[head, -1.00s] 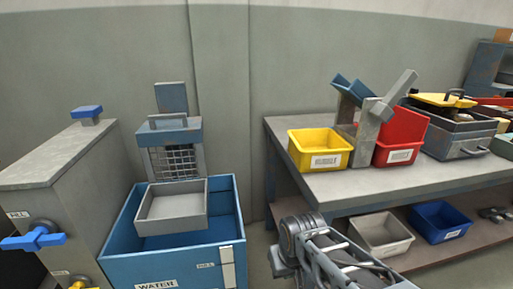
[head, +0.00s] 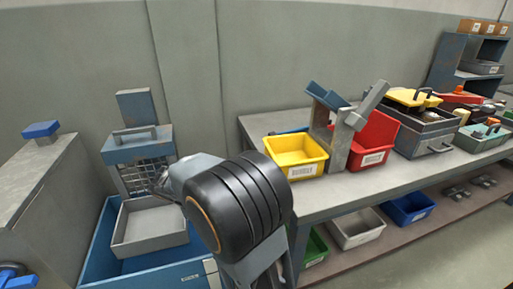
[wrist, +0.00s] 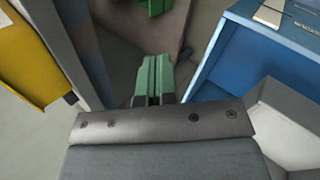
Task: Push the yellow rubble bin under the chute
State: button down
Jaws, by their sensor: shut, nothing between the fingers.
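The yellow rubble bin (head: 296,158) stands upright on the workbench, near its left end, with a white label on its front. The chute (head: 324,95), a tilted blue channel on a grey post, rises just right of and behind the bin. My gripper is hidden or unclear behind my arm in the head view. In the wrist view my gripper (wrist: 152,78) is shut, its green fingers together and empty. A yellow wall, probably the bin (wrist: 32,55), shows at the left there, apart from the fingers.
A red bin (head: 373,140) stands right of the chute post. A blue water tank (head: 95,245) with a grey tray (head: 150,228) is at the left. A toolbox (head: 425,130) sits further right on the workbench (head: 400,172). Bare benchtop lies in front of the bins.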

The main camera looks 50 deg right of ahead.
jog(key=w+d+r+m+g+h+p, duration=0.1)
jog(key=w+d+r+g+h+p, duration=0.15)
jog(key=w+d+h+p, duration=0.2)
jog(key=w+d+r+m+g+h+p, duration=0.1)
jog(key=w+d+r+h+p, duration=0.25)
jog(key=w+d, duration=0.2)
jog(key=s+d+h, duration=0.1)
jog(key=s+d, duration=0.6)
jog(key=d, duration=0.4)
jog(key=shift+s+f+h, duration=0.25)
jog(key=shift+h, duration=0.05)
jog(key=shift+d, duration=0.15)
jog(key=shift+s+d+b, duration=0.15)
jog(key=shift+s+b, duration=0.1)
jog(key=shift+s, duration=0.25)
jog(key=shift+s+d+b, duration=0.15)
jog(key=shift+s+b, duration=0.05)
jog(key=shift+s, duration=0.3)
jog(key=shift+w, duration=0.1)
